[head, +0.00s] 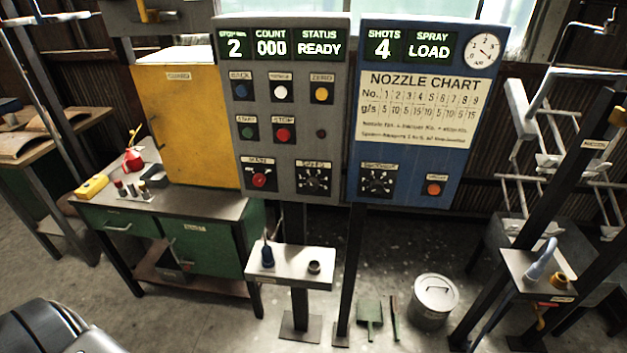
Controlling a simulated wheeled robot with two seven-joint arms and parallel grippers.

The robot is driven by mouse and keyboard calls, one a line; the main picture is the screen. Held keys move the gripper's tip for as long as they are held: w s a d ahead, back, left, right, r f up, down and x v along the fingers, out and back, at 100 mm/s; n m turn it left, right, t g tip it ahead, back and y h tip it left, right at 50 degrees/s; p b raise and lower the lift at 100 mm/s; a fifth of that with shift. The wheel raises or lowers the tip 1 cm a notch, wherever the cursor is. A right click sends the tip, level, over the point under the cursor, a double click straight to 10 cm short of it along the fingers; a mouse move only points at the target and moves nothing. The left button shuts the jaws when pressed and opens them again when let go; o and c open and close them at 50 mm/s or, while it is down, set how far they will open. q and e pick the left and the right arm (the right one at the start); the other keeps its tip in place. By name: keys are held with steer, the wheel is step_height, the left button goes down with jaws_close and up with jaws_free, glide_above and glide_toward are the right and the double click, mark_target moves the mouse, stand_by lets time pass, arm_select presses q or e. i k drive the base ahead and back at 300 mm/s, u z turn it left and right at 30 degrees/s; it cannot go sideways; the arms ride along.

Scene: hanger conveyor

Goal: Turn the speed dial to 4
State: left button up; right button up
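The speed dial (314,181) is a black round knob with pale marks around it, low on the right of the grey control panel (289,215). Its label above is small and blurred but looks like "SPEED". I cannot read which number the knob points to. A similar black dial (377,182) sits to its right on the blue panel (418,178). Nothing touches either dial. Neither of my grippers is in view; a dark rounded part, probably mine, shows at the bottom left corner.
A red knob (259,180) is left of the speed dial, with coloured buttons above. Displays read 2, 000, READY, 4 and LOAD. A green workbench (209,249) stands left.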

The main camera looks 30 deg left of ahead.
mark_target(312, 183)
steer(key=k, duration=1.3)
steer(key=z, duration=0.6)
steer(key=i, duration=1.55)
steer(key=u, duration=0.6)
